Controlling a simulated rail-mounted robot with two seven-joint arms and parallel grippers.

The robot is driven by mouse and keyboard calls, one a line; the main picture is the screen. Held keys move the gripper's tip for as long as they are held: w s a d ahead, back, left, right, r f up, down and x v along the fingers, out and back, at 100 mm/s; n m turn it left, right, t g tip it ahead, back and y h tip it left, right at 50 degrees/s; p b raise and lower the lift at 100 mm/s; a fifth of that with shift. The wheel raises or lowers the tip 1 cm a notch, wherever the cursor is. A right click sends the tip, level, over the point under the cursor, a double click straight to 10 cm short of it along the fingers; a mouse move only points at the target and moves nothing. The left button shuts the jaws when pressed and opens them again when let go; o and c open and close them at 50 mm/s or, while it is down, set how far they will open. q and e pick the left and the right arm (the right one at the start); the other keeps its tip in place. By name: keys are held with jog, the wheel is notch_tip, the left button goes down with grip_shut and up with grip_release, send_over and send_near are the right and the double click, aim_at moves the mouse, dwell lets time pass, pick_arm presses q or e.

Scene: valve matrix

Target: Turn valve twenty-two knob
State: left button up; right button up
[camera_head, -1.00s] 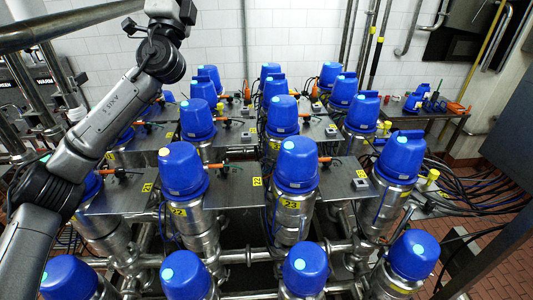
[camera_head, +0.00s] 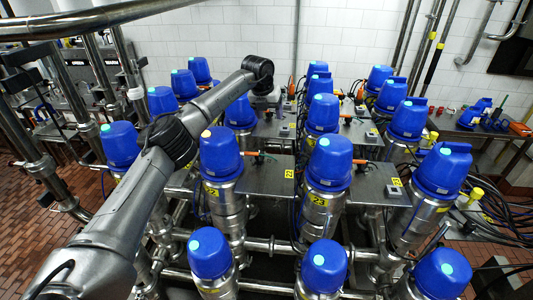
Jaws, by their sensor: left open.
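The valve labelled 22 (camera_head: 228,210) stands left of centre, a steel body under a blue cap (camera_head: 220,153) with an orange dot on top. An orange stem with a dark end (camera_head: 258,155) sticks out at its right, above the steel plate; I cannot tell if this is its knob. My left arm reaches in from the lower left and passes left of and behind this cap. My left gripper (camera_head: 267,101) hangs below the wrist, open, beyond valve 22 and apart from its cap; its fingers are small and hard to make out. My right gripper is not in view.
Valve 23 (camera_head: 322,205) stands right of valve 22. Several more blue-capped valves stand in rows in front, behind and beside. Steel pipes run low between them. A side table (camera_head: 468,128) with blue parts is at the far right.

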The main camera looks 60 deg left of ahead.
aim_at(259, 153)
pick_arm(q)
jog(key=s+n+g, duration=0.1)
jog(key=s+g, duration=0.2)
jog(key=s, duration=0.2)
jog(key=shift+h, duration=0.3)
jog(key=f+p, duration=0.1)
jog(key=f, duration=0.4)
jog(key=f+p, duration=0.1)
jog(key=f, duration=0.3)
jog(key=d+f+p, duration=0.1)
jog(key=f, duration=0.4)
jog(key=shift+w+f, duration=0.15)
jog(key=shift+f, duration=0.15)
jog(key=shift+a, duration=0.1)
jog(key=shift+c, duration=0.2)
jog(key=c, duration=0.9)
